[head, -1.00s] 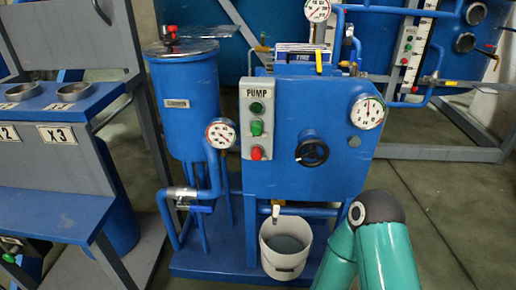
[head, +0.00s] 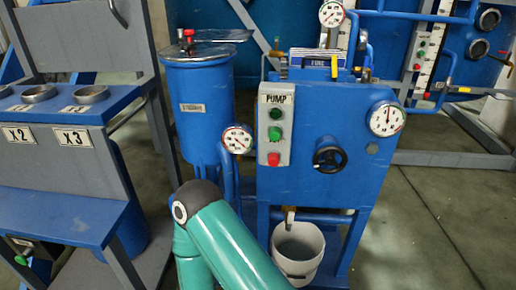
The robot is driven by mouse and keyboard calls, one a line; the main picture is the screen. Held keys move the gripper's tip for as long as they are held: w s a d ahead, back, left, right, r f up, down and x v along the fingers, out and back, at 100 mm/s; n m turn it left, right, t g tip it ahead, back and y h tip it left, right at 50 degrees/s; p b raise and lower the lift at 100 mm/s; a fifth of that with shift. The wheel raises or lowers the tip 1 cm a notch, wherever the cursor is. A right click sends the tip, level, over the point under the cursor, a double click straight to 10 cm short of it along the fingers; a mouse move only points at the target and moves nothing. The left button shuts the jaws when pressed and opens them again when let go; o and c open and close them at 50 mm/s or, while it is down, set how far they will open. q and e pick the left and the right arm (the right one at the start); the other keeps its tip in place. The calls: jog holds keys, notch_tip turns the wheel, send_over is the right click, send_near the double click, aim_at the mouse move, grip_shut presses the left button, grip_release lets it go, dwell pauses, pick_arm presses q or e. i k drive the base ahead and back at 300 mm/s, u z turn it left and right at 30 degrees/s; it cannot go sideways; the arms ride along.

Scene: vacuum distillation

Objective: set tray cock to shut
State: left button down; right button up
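No part here is labelled as the tray cock, so I cannot tell which one it is. A small tap with a pale handle (head: 290,213) sits under the blue pump cabinet (head: 345,130), above a white bucket (head: 298,250). A yellow handle (head: 334,66) stands upright at the cabinet's top edge. The lower pipework left of the cabinet is hidden behind my teal arm, which fills the lower middle. Neither gripper is in view.
The cabinet carries a pump button box (head: 275,130), a black handwheel (head: 330,156) and a round gauge (head: 387,119). A blue tank (head: 204,110) stands left of it. A grey-and-blue rack (head: 70,160) is further left. Floor (head: 440,220) is clear at right.

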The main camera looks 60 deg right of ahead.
aim_at(291, 215)
jog(key=z, duration=0.65)
jog(key=i, duration=0.15)
jog(key=u, duration=1.7)
jog(key=k, duration=2.95)
jog(key=u, duration=2.25)
jog(key=i, duration=0.1)
jog(key=z, duration=4.05)
jog(key=i, duration=1)
jog(key=u, duration=0.1)
